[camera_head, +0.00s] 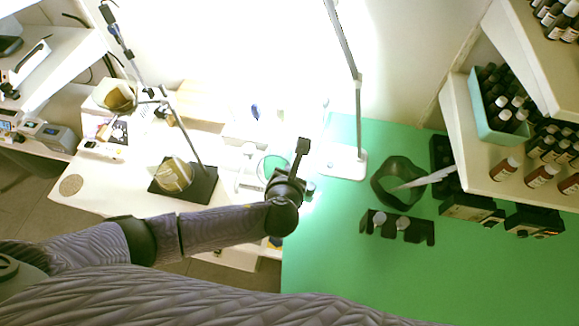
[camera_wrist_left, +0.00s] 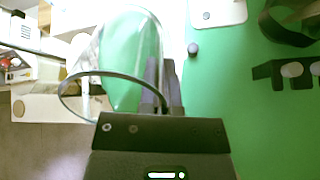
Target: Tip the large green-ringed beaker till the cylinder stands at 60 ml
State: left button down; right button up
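The large beaker is clear glass with a green ring (camera_head: 273,167); in the head view it is directly left of my left gripper (camera_head: 301,152). In the left wrist view the beaker's glass (camera_wrist_left: 122,45) stretches in front of the gripper, with a dark hoop at its near end; green shows through it. The two fingers (camera_wrist_left: 163,88) are close together at the beaker's right wall and look shut on it. The beaker's exact tilt and liquid level are hard to tell. I cannot make out the cylinder or its level. My right gripper is not in view.
The green mat (camera_head: 350,270) is mostly bare at the front. A white stand base (camera_head: 343,163), a dark open ring-shaped holder (camera_head: 378,185) and a dark rack (camera_head: 420,232) lie to the right. A retort stand (camera_head: 205,188) is left. Shelves with brown bottles (camera_head: 541,174) are far right.

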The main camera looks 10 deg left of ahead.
pick_arm(q)
jog(key=shift+f+t, duration=0.25)
jog(key=shift+t, duration=0.05)
dwell(0.9)
dwell(0.6)
jog(key=shift+r, duration=0.15)
jog(key=g+p, duration=0.2)
jog(key=p, duration=0.2)
jog(key=shift+r, duration=0.2)
jog(key=shift+f+g+p, duration=0.2)
jog(key=shift+g+p, duration=0.2)
jog(key=shift+p, duration=0.1)
jog(key=shift+f, duration=0.1)
